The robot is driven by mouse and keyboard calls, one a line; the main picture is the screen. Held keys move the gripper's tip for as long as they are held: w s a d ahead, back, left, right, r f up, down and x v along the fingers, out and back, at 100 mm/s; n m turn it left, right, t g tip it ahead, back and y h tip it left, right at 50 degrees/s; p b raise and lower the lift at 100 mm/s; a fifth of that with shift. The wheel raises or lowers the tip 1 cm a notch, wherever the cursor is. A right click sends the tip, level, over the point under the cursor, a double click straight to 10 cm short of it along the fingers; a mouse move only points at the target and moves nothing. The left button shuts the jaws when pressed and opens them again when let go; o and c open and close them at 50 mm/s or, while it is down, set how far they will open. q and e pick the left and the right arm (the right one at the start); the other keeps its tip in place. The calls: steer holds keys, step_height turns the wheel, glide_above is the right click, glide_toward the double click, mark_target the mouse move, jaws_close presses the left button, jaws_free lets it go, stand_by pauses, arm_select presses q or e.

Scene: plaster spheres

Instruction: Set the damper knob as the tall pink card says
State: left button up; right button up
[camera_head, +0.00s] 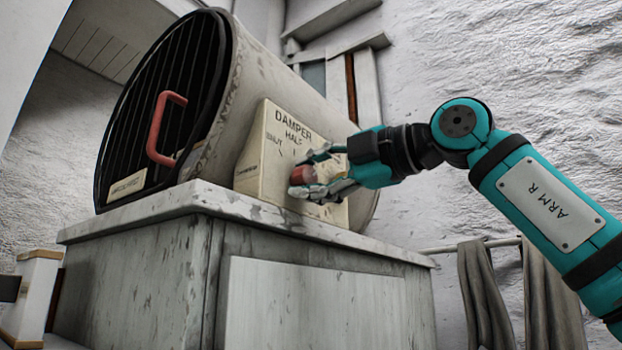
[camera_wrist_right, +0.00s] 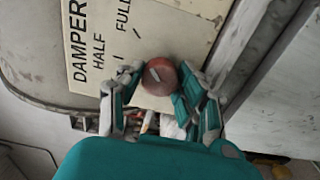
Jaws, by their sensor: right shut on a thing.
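A round red knob (camera_head: 302,175) sits on the cream damper panel (camera_head: 252,172), which is lettered DAMPER, SHUT and HALF. My right gripper (camera_head: 308,171) is shut on the knob, its fingers on either side. The wrist view shows the knob (camera_wrist_right: 160,78) between the fingertips (camera_wrist_right: 147,88), with a pale mark on its face. The HALF and FULL ticks show on the panel (camera_wrist_right: 150,28) there. I cannot tell exactly which setting the mark meets. The tall pink card is in neither view. My left gripper is not in view.
A large drum (camera_head: 245,90) with a barred front and red handle (camera_head: 163,130) lies on a worn grey cabinet (camera_head: 150,270). Grey cloths (camera_head: 485,295) hang from a rail at the lower right. The white wall (camera_head: 500,50) is bare behind my right arm.

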stand_by(0.4)
steer(key=o, duration=1.2)
steer(key=shift+c, duration=0.2)
steer(key=v, duration=1.2)
steer(key=shift+w+d, duration=0.1)
